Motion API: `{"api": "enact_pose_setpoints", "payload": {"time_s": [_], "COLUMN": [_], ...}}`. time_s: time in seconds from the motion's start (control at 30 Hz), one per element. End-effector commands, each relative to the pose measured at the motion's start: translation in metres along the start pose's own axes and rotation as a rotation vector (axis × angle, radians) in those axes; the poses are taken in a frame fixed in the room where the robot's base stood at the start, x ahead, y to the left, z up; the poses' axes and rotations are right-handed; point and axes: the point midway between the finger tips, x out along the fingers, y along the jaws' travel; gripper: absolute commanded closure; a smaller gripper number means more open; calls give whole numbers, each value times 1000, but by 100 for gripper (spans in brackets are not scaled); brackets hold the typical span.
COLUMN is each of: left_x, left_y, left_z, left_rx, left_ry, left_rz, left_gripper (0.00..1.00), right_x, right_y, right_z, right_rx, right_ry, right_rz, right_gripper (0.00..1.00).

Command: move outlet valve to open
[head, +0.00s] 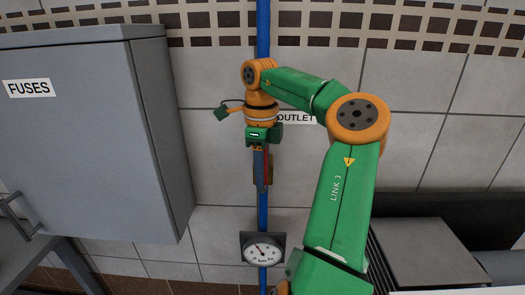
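A blue vertical pipe (263,218) runs down the tiled wall. An OUTLET label (298,118) sits on the wall beside it, partly covered by my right arm. Below my gripper, a brownish valve body (262,182) with a thin red upright strip (268,165), likely its handle, shows on the pipe. My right gripper (259,148) points down right in front of the pipe, at the upper end of the red strip. The gripper hides that end, so I cannot tell whether it touches the handle or whether its fingers are shut. My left gripper is out of view.
A grey FUSES cabinet (85,140) stands out from the wall at left. A round pressure gauge (263,251) sits on the pipe below the valve. A grey box-like surface (420,250) is at lower right. The wall between cabinet and pipe is clear.

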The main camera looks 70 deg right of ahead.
Motion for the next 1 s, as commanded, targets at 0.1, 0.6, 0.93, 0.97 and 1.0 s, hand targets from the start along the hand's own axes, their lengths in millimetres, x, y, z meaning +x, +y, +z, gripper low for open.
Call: {"api": "enact_pose_setpoints", "payload": {"time_s": [0.1,0.6,0.93,0.97,1.0], "left_x": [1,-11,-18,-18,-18], "left_y": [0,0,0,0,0], "left_z": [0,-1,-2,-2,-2], "left_rx": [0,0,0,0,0], "left_ry": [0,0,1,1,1], "left_rz": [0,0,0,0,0], "left_gripper": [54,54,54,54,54], "right_x": [2,-45,-70,-70,-70], "right_y": [0,-1,0,0,0], "right_z": [0,1,1,1,1], "right_rx": [-1,3,-1,-1,-1], "right_ry": [3,1,2,2,2], "right_rz": [1,-2,2,2,2], "right_gripper": [41,41,41,41,41]}}
